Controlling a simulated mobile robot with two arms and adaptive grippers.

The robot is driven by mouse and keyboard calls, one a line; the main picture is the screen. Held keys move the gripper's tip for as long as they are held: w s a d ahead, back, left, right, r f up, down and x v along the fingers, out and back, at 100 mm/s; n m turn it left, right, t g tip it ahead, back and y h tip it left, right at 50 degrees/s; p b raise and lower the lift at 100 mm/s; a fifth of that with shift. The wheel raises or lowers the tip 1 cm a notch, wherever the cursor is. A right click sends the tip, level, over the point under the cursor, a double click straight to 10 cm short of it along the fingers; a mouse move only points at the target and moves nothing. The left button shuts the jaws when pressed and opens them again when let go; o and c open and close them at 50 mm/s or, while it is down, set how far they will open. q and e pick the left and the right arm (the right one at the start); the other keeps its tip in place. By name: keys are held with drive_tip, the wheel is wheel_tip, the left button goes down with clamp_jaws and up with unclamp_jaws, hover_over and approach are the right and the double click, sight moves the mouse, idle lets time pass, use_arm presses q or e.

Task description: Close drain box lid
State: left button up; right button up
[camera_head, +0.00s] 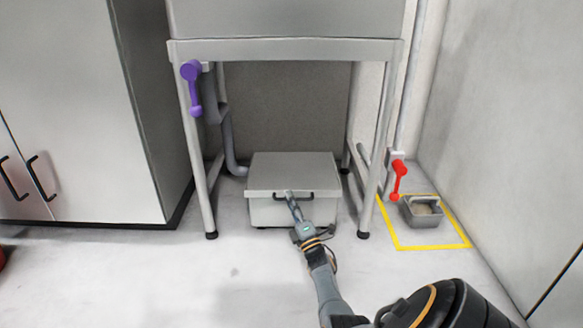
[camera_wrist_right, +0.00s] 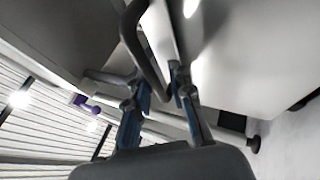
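The grey drain box (camera_head: 262,214) stands on the floor under the steel sink stand. Its flat lid (camera_head: 300,168) lies level across the top, and no opening shows from the head view. A dark bar handle (camera_head: 277,197) is at the lid's front edge; it shows as a bent bar in the right wrist view (camera_wrist_right: 146,50). My right gripper (camera_head: 291,197) is at this handle, in front of the box. In the right wrist view its fingertips (camera_wrist_right: 162,88) stand apart with the end of the handle between them; firm contact cannot be made out. My left gripper is out of view.
The stand's legs (camera_head: 374,165) flank the box. A purple valve handle (camera_head: 194,88) is at left, a red one (camera_head: 399,180) at right. A small grey container (camera_head: 421,211) sits inside a yellow floor outline. A cabinet (camera_head: 85,120) stands left. The front floor is clear.

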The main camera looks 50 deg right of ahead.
drive_tip(key=shift+r, duration=0.2)
wheel_tip(320, 180, up, 10)
drive_tip(key=shift+f, duration=0.1)
idle(0.6)
